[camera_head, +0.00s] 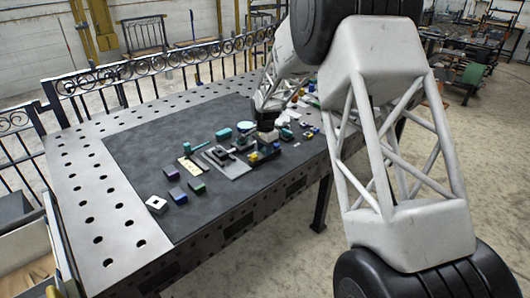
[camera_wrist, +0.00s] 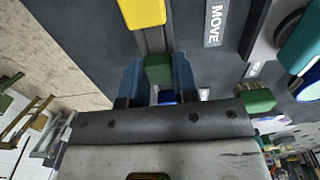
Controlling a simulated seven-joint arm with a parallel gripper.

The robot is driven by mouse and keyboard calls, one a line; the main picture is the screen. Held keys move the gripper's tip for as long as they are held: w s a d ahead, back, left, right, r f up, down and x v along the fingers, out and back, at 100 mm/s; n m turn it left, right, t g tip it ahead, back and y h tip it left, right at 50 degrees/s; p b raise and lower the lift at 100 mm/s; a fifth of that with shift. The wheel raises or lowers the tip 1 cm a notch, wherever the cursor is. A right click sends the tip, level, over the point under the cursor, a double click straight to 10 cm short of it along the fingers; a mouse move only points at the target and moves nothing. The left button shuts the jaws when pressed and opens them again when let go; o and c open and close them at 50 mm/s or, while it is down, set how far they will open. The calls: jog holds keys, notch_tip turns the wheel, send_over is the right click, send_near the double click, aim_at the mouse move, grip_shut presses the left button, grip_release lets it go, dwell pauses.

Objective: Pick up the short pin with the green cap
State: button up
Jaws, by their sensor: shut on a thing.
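In the wrist view a green cap (camera_wrist: 158,69) sits between the two blue-grey fingers of my gripper (camera_wrist: 158,78), which are shut on it from both sides. The pin's shaft below the cap cannot be made out, so its length is not clear. A small blue part (camera_wrist: 166,96) shows just behind the cap, between the fingers. In the head view my gripper (camera_head: 266,130) is low over the right part of the dark mat (camera_head: 130,145), and the green cap cannot be told apart there.
A yellow block (camera_wrist: 142,12) lies ahead of the fingers, and a plate marked MOVE (camera_wrist: 215,22) is to its right. A teal part (camera_wrist: 302,45) is further right. Purple (camera_head: 172,173) and green (camera_head: 196,187) blocks and a white block (camera_head: 156,204) lie on the mat.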

jog(key=shift+r, duration=0.1)
jog(key=shift+r, duration=1.4)
jog(key=shift+s+r, duration=0.2)
jog(key=shift+r, duration=0.15)
jog(key=s+d+r, duration=0.1)
jog(key=s+d, duration=0.3)
jog(key=s, duration=1.1)
jog(key=shift+r, duration=0.15)
jog(key=shift+s, duration=0.1)
jog(key=shift+a, duration=0.1)
jog(key=w+a+r, duration=0.1)
jog(key=w+a, duration=0.6)
jog(key=a, duration=0.4)
jog(key=w+a+r, duration=0.2)
jog(key=w+a, duration=0.6)
jog(key=a, duration=0.2)
jog(key=shift+w+a+r, duration=0.2)
jog(key=shift+a+r, duration=0.1)
jog(key=shift+a, duration=0.1)
